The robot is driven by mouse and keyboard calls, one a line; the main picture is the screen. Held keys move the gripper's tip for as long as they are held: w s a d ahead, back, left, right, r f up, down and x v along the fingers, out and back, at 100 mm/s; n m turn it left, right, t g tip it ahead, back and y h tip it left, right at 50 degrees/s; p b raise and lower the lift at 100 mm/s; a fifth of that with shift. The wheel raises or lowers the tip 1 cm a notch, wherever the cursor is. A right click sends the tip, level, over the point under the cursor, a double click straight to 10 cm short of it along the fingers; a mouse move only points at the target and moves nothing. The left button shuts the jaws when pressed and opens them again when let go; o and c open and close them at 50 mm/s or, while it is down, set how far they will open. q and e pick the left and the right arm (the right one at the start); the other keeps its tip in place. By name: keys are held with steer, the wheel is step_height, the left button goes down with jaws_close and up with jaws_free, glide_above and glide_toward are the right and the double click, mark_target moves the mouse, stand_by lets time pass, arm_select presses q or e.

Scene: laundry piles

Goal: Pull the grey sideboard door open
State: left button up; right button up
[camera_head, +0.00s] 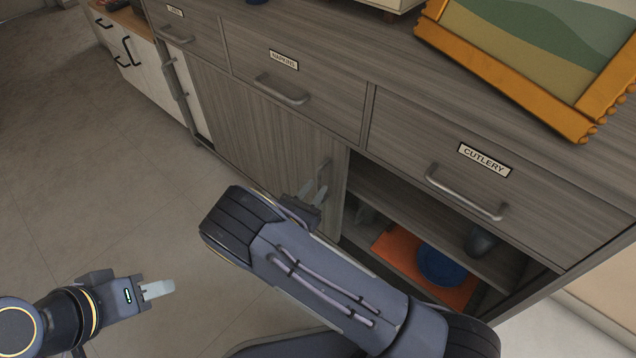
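My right gripper (314,191) is in front of the door at the lower part of this handle. Its two fingers look a little apart, and I cannot tell whether they touch the handle. My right arm hides the lower part of the door. My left gripper (160,289) is low at the left, over the floor and away from the sideboard. The gap between its fingers cannot be made out.
An open compartment right of the door holds a blue plate (440,265), an orange item (396,254) and a dark cup (481,241). A cutlery drawer (400,150) is above it. A picture frame (500,78) lies on top. The floor (100,190) at left is clear.

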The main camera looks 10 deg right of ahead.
steer(key=p+v, duration=0.1)
steer(key=v, duration=0.4)
steer(key=shift+s, duration=0.1)
steer(key=shift+a, duration=0.1)
stand_by(0.3)
